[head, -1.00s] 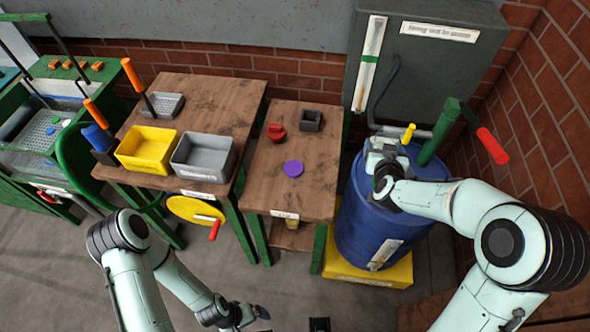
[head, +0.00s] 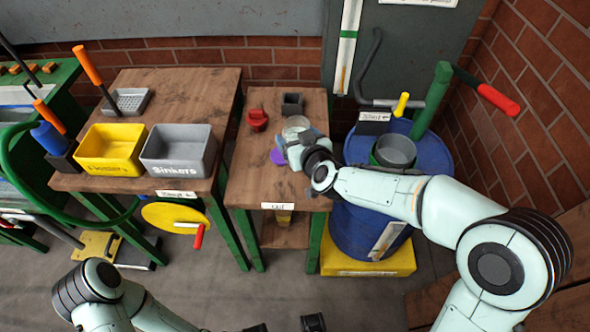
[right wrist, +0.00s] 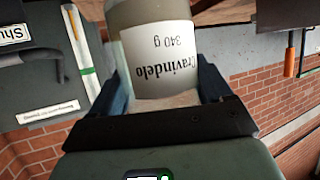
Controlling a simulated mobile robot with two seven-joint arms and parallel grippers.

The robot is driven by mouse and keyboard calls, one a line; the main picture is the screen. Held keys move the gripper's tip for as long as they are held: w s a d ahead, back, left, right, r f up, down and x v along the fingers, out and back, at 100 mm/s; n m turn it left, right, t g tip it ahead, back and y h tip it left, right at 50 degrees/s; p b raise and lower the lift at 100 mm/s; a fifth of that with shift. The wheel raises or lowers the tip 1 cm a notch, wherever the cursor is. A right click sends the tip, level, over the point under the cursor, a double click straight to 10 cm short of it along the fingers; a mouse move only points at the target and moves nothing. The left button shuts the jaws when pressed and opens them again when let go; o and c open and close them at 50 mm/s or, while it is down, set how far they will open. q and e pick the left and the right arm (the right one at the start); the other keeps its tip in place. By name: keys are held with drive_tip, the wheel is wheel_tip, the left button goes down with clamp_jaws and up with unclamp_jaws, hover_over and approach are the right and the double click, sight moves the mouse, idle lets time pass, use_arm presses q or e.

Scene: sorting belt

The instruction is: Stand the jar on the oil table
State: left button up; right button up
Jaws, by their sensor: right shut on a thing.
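The jar is a pale, see-through vessel (head: 296,124) at the tip of my right gripper (head: 299,138) in the head view. In the right wrist view the jar (right wrist: 165,55) sits between the fingers, its white label "Cravindelo 340 g" upside down in the picture. My right gripper is shut on it, above the top of the oil table (head: 262,175), a wooden table with green legs. I cannot tell whether the jar's base touches the tabletop. My left gripper (head: 284,325) is mostly cut off at the bottom edge; its opening is unclear.
On the oil table are a red object (head: 257,120), a dark square cup (head: 292,103) and a purple disc (head: 277,157), partly hidden by my gripper. A blue barrel (head: 370,225) stands right. A yellow bin (head: 110,165) and grey bin (head: 178,170) are left.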

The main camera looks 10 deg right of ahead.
wheel_tip(320, 180, down, 5)
drive_tip(key=shift+r+b, duration=0.1)
drive_tip(key=shift+b, duration=0.75)
wheel_tip(320, 180, down, 4)
drive_tip(key=shift+f+b, duration=0.25)
drive_tip(key=shift+b, duration=0.65)
use_arm(q)
drive_tip(key=shift+t, duration=0.5)
drive_tip(key=shift+w+a+f, duration=0.15)
drive_tip(key=shift+w+f, duration=0.55)
drive_tip(key=shift+f, duration=0.35)
drive_tip(key=shift+w+a+f, duration=0.15)
drive_tip(key=shift+w+f, duration=0.55)
drive_tip(key=shift+f, duration=0.3)
use_arm(e)
drive_tip(key=shift+f, duration=0.45)
use_arm(q)
drive_tip(key=shift+f, duration=0.1)
use_arm(e)
drive_tip(key=shift+f, duration=0.1)
drive_tip(key=shift+f, duration=0.1)
drive_tip(key=o, duration=1.2)
use_arm(q)
drive_tip(key=shift+w+a, duration=0.1)
drive_tip(key=shift+w, duration=0.05)
